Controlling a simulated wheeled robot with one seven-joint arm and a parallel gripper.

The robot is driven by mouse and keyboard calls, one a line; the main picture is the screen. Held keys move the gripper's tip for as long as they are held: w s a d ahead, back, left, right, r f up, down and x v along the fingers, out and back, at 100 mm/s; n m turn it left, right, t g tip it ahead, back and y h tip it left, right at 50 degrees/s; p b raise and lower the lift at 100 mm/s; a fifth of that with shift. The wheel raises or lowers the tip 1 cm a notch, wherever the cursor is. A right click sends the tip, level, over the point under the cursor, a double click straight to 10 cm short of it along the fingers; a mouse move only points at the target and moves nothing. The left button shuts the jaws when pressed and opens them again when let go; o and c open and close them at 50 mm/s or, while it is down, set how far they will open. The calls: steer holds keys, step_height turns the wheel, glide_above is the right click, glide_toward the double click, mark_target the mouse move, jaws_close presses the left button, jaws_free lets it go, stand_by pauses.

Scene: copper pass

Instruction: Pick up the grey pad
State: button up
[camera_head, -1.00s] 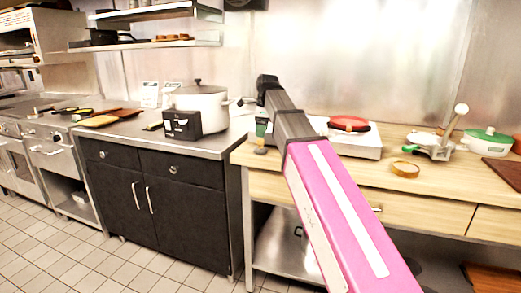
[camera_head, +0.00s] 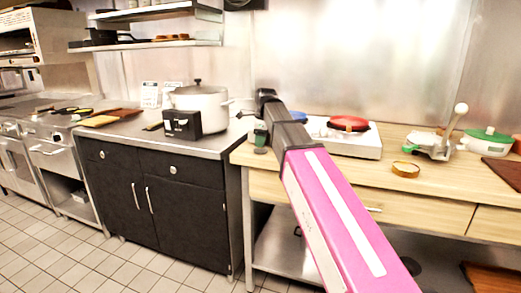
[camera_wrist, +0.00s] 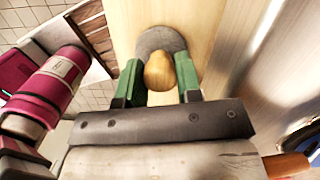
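The grey pad (camera_wrist: 160,37) is a round grey disc with a tan wooden knob (camera_wrist: 159,73) on top, lying on the pale wooden counter in the wrist view. My gripper (camera_wrist: 160,68) has its two green fingers on either side of the knob, very close to it; firm contact cannot be made out. In the head view my gripper (camera_head: 260,138) is down at the left end of the wooden counter, and the pad is hidden there behind it.
The wooden counter (camera_head: 345,167) also bears a white stove with a red pan (camera_head: 349,123), a tan ring (camera_head: 405,169) and a green-lidded pot (camera_head: 488,140). A dark cabinet with a large steel pot (camera_head: 200,107) stands to the left. A metal wall is behind.

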steer(key=shift+r, duration=0.15)
steer(key=shift+r, duration=0.6)
steer(key=r, duration=0.3)
steer(key=shift+s+a+r, duration=0.1)
steer(key=shift+s+a, duration=0.2)
steer(key=shift+a, duration=0.05)
steer(key=s+a+r, duration=0.6)
steer(key=s+a, duration=0.1)
steer(key=a, duration=0.1)
steer(key=shift+r, duration=0.2)
steer(key=shift+o, duration=1.3)
steer(key=shift+c, duration=0.8)
steer(key=shift+s, duration=0.15)
